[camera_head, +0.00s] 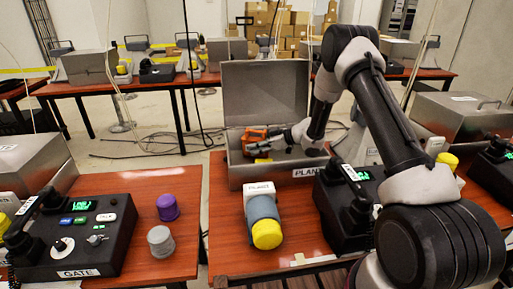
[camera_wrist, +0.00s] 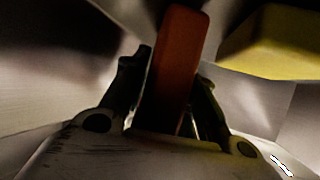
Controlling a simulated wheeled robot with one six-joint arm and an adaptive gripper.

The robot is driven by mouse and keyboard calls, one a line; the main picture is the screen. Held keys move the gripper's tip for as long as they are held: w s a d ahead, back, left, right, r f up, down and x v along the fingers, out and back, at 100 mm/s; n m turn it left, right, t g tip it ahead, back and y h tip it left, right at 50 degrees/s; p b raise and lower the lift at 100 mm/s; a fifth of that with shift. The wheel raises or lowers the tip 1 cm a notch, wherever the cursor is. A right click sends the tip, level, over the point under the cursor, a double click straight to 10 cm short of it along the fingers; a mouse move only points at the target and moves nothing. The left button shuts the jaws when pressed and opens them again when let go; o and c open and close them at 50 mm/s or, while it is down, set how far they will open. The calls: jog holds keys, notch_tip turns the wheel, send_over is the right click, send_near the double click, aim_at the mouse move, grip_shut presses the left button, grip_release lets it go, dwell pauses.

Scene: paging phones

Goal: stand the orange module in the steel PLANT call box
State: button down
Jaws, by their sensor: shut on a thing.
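The steel PLANT call box (camera_head: 235,174) stands open on the middle table, with its lid raised at the back and a PLANT label on its front. My gripper (camera_head: 279,139) reaches into the box from the right and is shut on the orange module (camera_head: 256,134). In the wrist view the module (camera_wrist: 180,65) stands up between the two dark fingers of my gripper (camera_wrist: 170,95). I cannot tell whether its lower end touches the box floor. A yellow block (camera_wrist: 275,45) lies close to its right in the wrist view.
A grey-blue cylinder with a yellow cap (camera_head: 264,218) lies in front of the box. A black phone console (camera_head: 335,205) stands right of it, under my arm. On the left table are the GATE console (camera_head: 75,245), a purple knob (camera_head: 167,207) and a grey knob (camera_head: 161,241).

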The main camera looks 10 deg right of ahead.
jog(key=shift+f, duration=0.15)
jog(key=c, duration=1.1)
grip_release()
jog(key=v, duration=0.7)
jog(key=shift+d+r, duration=0.25)
